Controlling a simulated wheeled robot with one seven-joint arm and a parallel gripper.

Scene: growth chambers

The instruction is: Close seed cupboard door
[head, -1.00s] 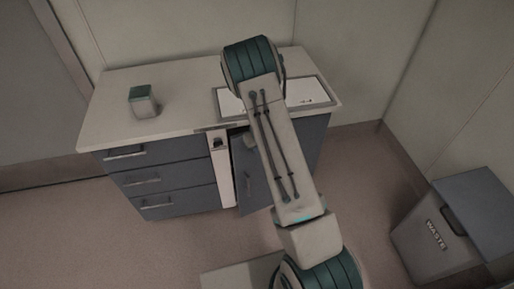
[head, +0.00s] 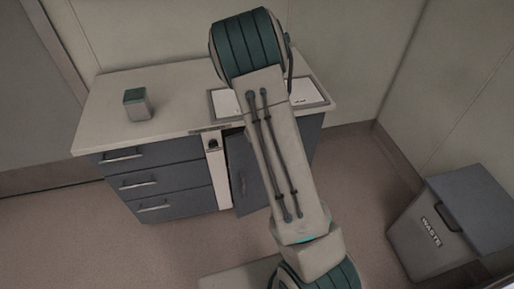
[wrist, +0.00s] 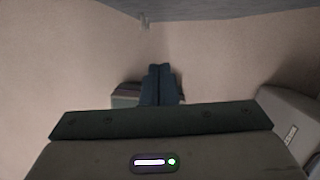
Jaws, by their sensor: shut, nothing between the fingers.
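The cupboard door (head: 241,172) is a blue-grey panel with a vertical handle (head: 243,184), right of the drawers in the head view. My arm covers much of it, so I cannot tell how far it stands open. In the wrist view, a grey-blue surface (wrist: 235,17) crosses the top edge with a small pale fitting (wrist: 145,20); it may be the door. My gripper (wrist: 160,68) is shut and empty, over bare floor and apart from that surface in the picture. In the head view my gripper is hidden behind the arm.
The pale worktop (head: 175,105) carries a small green-topped container (head: 137,105) and an inset white panel (head: 306,92). Drawers (head: 155,180) lie left of the door. A waste bin (head: 435,225) stands at the right; floor between is clear.

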